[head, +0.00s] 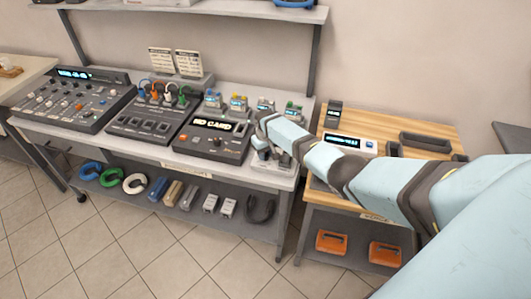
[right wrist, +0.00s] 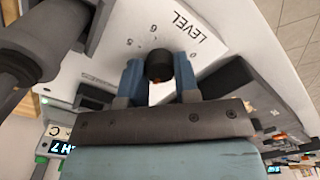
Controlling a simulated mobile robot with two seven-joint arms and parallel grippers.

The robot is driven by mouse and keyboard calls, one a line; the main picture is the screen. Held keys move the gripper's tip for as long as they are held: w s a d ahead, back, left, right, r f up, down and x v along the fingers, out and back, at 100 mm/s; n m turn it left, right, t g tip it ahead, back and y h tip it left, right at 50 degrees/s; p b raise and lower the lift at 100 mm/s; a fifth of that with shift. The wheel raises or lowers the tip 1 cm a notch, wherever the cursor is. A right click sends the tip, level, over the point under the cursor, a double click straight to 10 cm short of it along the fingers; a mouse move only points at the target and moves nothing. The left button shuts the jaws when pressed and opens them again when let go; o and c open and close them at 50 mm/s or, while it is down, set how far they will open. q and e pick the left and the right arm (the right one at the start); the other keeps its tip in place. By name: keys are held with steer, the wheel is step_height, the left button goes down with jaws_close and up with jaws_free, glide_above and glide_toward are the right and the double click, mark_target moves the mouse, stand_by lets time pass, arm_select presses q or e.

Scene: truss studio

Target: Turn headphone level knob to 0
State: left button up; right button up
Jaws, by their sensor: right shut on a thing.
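The headphone level knob (right wrist: 159,64) is a small black round knob on a white panel (right wrist: 105,68) printed with "LEVEL" and scale figures, in the right wrist view. A 0 is printed on the side towards the word LEVEL. My right gripper (right wrist: 160,78) has its blue fingers on both sides of the knob and is shut on it. A small orange-red spot shows at the knob's lower edge; I cannot tell which figure the knob points to. In the head view my right arm covers the knob, at the right end of the grey bench (head: 285,181). My left gripper is out of view.
Small boxes with displays (head: 238,104) stand behind. A wooden-topped table (head: 436,121) is at right. Headphones and cases lie on the lower shelf (head: 185,218). The tiled floor in front is clear.

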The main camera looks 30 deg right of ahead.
mark_target(266, 154)
steer(key=n, duration=0.6)
steer(key=n+b, duration=0.1)
steer(key=n, duration=0.5)
steer(key=shift+n, duration=0.4)
steer(key=n+b, duration=0.1)
steer(key=n, duration=0.5)
steer(key=n+b, duration=0.1)
steer(key=n, duration=0.4)
steer(key=shift+b, duration=0.4)
steer(key=shift+n, duration=0.4)
steer(key=o, duration=0.9)
steer(key=shift+o, duration=0.2)
step_height(266, 154, up, 14)
